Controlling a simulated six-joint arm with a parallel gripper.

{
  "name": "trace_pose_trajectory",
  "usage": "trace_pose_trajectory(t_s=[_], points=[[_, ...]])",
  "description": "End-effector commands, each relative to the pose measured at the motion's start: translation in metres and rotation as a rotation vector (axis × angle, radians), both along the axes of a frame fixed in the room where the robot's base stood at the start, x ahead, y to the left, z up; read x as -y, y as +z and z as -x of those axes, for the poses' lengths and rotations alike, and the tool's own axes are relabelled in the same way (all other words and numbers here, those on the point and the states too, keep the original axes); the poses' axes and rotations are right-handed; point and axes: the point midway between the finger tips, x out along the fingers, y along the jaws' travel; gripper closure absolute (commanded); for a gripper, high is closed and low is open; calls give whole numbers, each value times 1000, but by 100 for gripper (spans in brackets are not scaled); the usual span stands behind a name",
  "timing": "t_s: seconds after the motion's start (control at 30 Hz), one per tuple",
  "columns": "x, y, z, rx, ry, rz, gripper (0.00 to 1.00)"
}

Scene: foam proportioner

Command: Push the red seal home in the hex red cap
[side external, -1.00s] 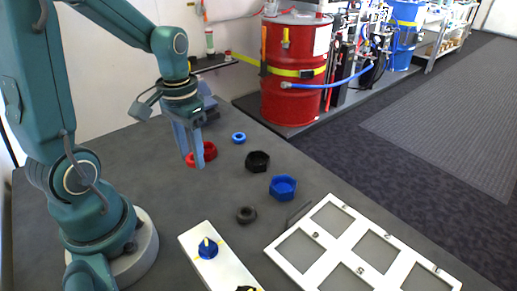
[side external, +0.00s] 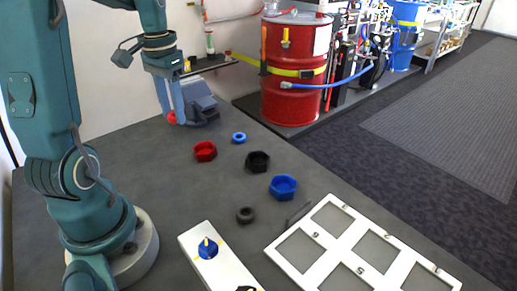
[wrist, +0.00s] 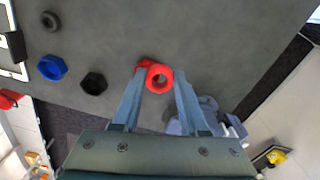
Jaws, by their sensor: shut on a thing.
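My gripper (side external: 172,117) is raised above the table at the upper left. It is shut on the red seal (wrist: 159,78), a round ring held between the fingertips. The hex red cap (side external: 204,151) sits on the table, to the right of and below the gripper in the side view, apart from the seal. In the wrist view the cap (wrist: 144,65) shows only partly, behind the seal and left finger. The inside of the cap is hidden there.
A blue seal (side external: 239,137), a black hex cap (side external: 257,161), a blue hex cap (side external: 283,187) and a black seal (side external: 245,215) lie on the table. A white frame tray (side external: 353,250) and white panel (side external: 222,265) are in front. A grey-blue device (side external: 201,107) stands behind the gripper.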

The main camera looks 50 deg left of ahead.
Motion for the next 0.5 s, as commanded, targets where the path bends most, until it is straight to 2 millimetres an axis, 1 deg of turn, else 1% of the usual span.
trace_pose_trajectory(t_s=[0.03, 0.1, 0.2, 0.3, 0.5], points=[[-1, -3, -13, -2, -16, 3, 100], [-1, -7, -26, -2, -35, 3, 100], [1, -14, -41, -2, -61, 3, 100], [6, -23, -49, -3, -93, 3, 100], [10, -33, -50, -2, -107, 1, 100]])
